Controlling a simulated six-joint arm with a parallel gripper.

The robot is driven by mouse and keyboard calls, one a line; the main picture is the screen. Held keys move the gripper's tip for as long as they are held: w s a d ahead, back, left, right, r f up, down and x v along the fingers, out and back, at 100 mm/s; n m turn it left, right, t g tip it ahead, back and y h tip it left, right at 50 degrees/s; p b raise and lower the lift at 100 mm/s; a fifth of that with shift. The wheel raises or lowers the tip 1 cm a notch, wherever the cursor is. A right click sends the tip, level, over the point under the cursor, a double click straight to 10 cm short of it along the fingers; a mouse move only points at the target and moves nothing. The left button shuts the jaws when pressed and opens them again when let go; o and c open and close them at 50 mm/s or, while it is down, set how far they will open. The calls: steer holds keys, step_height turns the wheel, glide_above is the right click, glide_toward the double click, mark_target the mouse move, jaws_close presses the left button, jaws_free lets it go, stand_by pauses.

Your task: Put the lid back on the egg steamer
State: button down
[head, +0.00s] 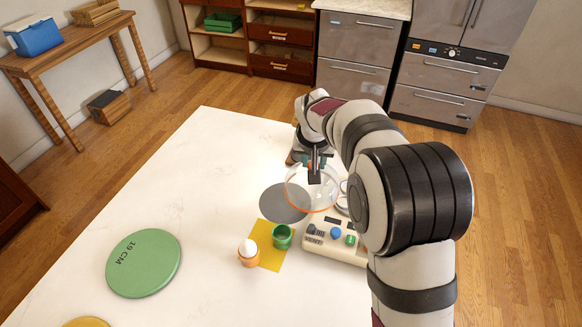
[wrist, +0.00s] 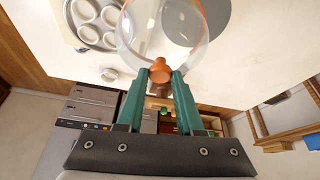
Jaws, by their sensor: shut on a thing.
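My gripper (head: 315,172) is shut on the orange knob of a clear domed lid with an orange rim (head: 312,209). In the wrist view the green fingers (wrist: 160,78) pinch the knob, and the transparent dome (wrist: 130,45) spreads beyond it. The lid is held over the white table, partly overlapping a grey round mat in the picture. The beige egg steamer (head: 333,243) with coloured buttons stands just in front and to the right, partly hidden by my arm. Its round tray with several egg hollows (wrist: 97,22) shows uncovered in the wrist view, to the left of the lid.
The grey round mat (head: 283,203) lies flat on the table (head: 200,190). A yellow mat (head: 268,258) holds a green cup (head: 282,236) and an orange cup (head: 248,260) with a white egg. A green 19 CM disc (head: 144,263) lies at left. The table's left middle is free.

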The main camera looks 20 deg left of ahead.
steer(key=d, duration=0.1)
steer(key=d+r, duration=0.1)
steer(key=d, duration=0.1)
steer(key=d+r, duration=0.1)
steer(key=shift+w+d+r, duration=0.25)
steer(key=shift+d, duration=0.05)
steer(key=w+d+r+m+h, duration=0.2)
steer(key=w+d+m, duration=0.15)
steer(key=d, duration=0.25)
step_height(320, 180, down, 6)
steer(key=shift+d+f+m, duration=0.2)
steer(key=shift+d+m, duration=0.05)
steer(key=shift+m, duration=0.2)
steer(key=shift+f, duration=0.15)
stand_by(1.0)
jaws_free()
stand_by(0.5)
